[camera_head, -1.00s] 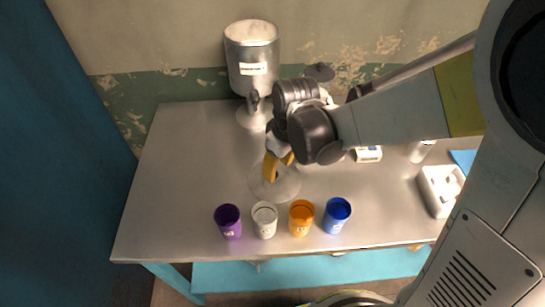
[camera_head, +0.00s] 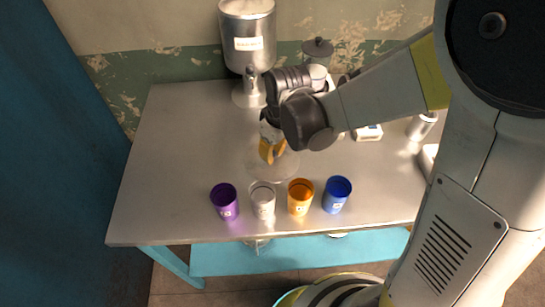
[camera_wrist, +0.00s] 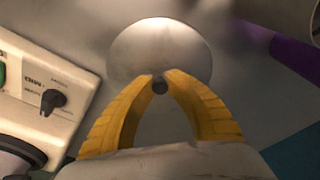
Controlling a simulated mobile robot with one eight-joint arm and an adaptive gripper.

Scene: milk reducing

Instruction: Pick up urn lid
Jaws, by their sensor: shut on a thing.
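The urn lid (camera_head: 288,168) is a pale round disc, much the same grey as the table. It shows in the wrist view (camera_wrist: 160,45) as a shiny disc with a small dark knob. My gripper (camera_head: 270,158) points down at the lid; its yellow fingers (camera_wrist: 160,82) are closed on the knob. I cannot tell whether the lid touches the table or is slightly raised. The labelled metal urn (camera_head: 248,30) stands at the back left of the table; its top is cut off by the picture's edge.
Purple (camera_head: 225,202), white (camera_head: 263,203), orange (camera_head: 300,198) and blue (camera_head: 336,196) cups stand in a row along the front of the metal table (camera_head: 170,150). A dark-lidded container (camera_head: 317,48) and a white device (camera_head: 367,132) are behind. The table's left side is clear.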

